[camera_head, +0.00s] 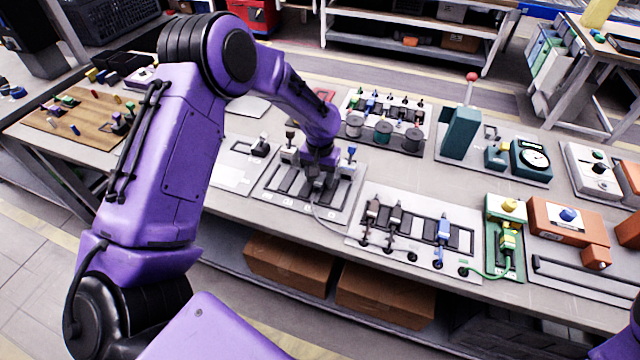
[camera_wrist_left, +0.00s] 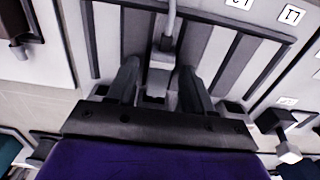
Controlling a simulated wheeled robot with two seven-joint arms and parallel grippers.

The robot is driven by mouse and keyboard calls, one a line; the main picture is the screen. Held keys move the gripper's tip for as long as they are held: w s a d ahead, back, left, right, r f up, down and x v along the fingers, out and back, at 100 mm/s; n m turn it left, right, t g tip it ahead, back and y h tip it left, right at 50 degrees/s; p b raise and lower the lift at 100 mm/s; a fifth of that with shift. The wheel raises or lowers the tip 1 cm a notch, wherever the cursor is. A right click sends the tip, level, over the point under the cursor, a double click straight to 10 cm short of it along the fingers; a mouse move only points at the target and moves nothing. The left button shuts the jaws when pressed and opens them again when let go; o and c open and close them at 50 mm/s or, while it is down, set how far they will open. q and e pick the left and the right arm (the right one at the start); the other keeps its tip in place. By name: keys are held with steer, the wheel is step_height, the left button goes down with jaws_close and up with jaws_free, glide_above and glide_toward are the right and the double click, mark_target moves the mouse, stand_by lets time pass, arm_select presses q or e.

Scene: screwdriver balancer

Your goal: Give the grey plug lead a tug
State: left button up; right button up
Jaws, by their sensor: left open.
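My left gripper (camera_head: 320,182) is over a light grey panel (camera_head: 272,203) with dark slots near the middle of the bench. In the left wrist view its two dark fingers (camera_wrist_left: 160,82) stand open on either side of a grey plug (camera_wrist_left: 159,60). I cannot tell whether they touch it. The grey lead (camera_wrist_left: 171,15) rises from the plug towards the top of that view. In the head view the lead (camera_head: 318,218) curves from under the gripper towards the panel on the right. The gripper hides the plug there. My right gripper is not in view.
A panel with several plugs, including a blue one (camera_head: 443,228), lies right of the gripper. A green unit with a yellow-green plug (camera_head: 508,240) stands beyond it. A rack of spools (camera_head: 383,133) is behind. Small knobbed posts (camera_head: 290,143) flank the gripper closely.

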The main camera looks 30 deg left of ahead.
arm_select(q)
steer(key=shift+w+f, duration=0.1)
steer(key=shift+w, duration=0.1)
jaws_close()
steer(key=shift+s, duration=0.15)
steer(key=shift+p, duration=0.45)
stand_by(0.5)
jaws_free()
